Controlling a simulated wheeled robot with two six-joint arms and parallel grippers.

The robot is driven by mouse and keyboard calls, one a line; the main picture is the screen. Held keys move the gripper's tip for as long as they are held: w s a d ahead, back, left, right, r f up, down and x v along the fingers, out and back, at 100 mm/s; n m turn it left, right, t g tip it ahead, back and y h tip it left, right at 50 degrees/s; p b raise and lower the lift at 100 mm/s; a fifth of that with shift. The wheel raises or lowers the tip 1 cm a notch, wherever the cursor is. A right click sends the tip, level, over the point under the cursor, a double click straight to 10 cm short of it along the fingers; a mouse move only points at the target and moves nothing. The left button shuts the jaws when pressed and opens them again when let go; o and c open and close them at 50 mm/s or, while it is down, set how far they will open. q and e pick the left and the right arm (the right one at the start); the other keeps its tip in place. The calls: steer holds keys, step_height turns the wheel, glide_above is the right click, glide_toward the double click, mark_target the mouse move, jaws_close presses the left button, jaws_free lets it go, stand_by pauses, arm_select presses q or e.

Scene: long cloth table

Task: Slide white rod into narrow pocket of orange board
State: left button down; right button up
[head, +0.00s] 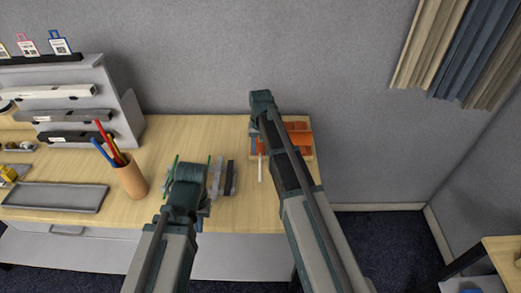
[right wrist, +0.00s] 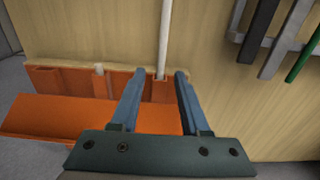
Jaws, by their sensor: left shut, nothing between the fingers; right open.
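The orange board (head: 299,127) lies at the right end of the table, partly covered by my right arm. It fills the lower left of the right wrist view (right wrist: 90,115). The thin white rod (right wrist: 164,35) lies with one end at a slot in the board's edge; how deep it sits is unclear. It also shows in the head view (head: 261,168). My right gripper (right wrist: 159,73) is open, its fingertips on either side of the rod's end, not closed on it. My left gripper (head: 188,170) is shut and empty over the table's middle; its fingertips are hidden.
A rack (head: 222,185) with grey, black and green bars stands right beside my left gripper. A pen cup (head: 130,178), a grey tray (head: 62,197) and a shelf unit (head: 70,115) stand left.

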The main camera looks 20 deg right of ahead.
mark_target(261, 155)
arm_select(q)
step_height(261, 155, up, 13)
steer(key=p, duration=1.3)
steer(key=shift+r, duration=0.2)
arm_select(e)
step_height(261, 155, up, 13)
steer(key=shift+r, duration=0.2)
